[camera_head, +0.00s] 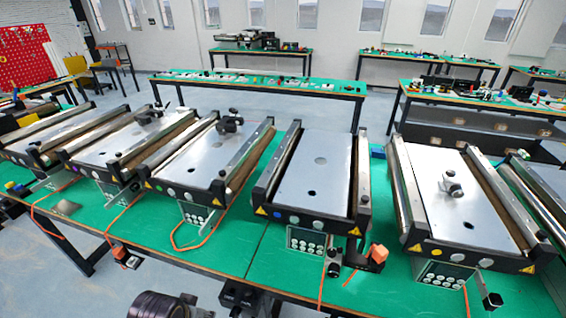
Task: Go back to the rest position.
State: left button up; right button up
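Neither of my grippers can be made out in the head view. A dark, rounded part shows at the bottom edge, left of the middle; I cannot tell for sure what it is. Several mini conveyors stand in a row on the green table (225,250). The conveyor in the middle (315,180) has a bare plate with dark holes. The conveyor to its right (440,213) bears a small grey and black part (452,186). The conveyor to its left (200,163) bears a dark part (229,122) near its far end.
Orange cables and small boxes, one with an orange block (378,252), lie along the table's front side. Behind stand a long green bench (260,84) and a right-hand workbench (480,102) with small items. A red pegboard (25,55) is at the far left.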

pick_arm(q)
notch_tip(320, 180, down, 33)
jog(key=s+g, duration=0.1)
jog(key=s, duration=0.2)
jog(key=s+a+f, duration=0.2)
jog(key=s+f, duration=0.8)
jog(key=s, duration=0.1)
jog(key=s+a+f+g, duration=0.1)
jog(key=s+a+f, duration=0.1)
jog(key=s+f, duration=0.8)
jog(key=shift+s+g, duration=0.3)
jog(key=shift+s, duration=0.2)
jog(key=shift+a, duration=0.1)
